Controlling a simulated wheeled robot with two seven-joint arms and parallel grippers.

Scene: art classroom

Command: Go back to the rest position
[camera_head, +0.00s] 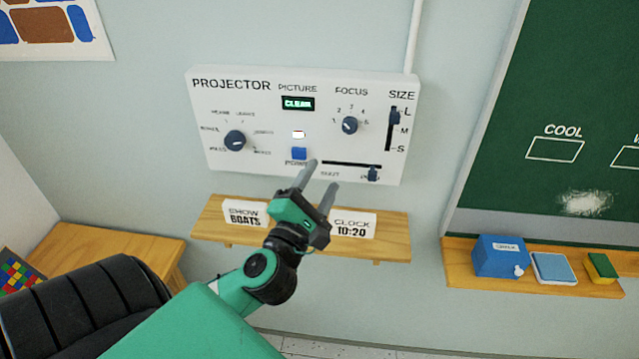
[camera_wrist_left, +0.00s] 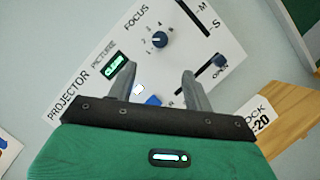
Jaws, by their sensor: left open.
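My left gripper (camera_head: 320,183) is open and empty, held in front of the lower middle of the white projector panel (camera_head: 225,100). Its two fingers also show in the left wrist view (camera_wrist_left: 160,92). The panel has a green-lit display (camera_head: 298,104) reading CLEAR, a blue power button (camera_head: 299,153), a left dial (camera_head: 235,140), a focus dial (camera_head: 350,125), a size slider (camera_head: 394,116) near L and a lower slider (camera_head: 372,173) at its right end. The fingertips are just below and right of the power button; I cannot tell whether they touch the panel. My right gripper is not in view.
A wooden shelf (camera_head: 395,246) below the panel carries a BOATS card (camera_head: 245,214) and a clock card (camera_head: 352,227). At right, a chalkboard (camera_head: 560,100) has a ledge (camera_head: 460,266) with a blue box (camera_head: 498,256). A wooden table (camera_head: 100,243) stands at left.

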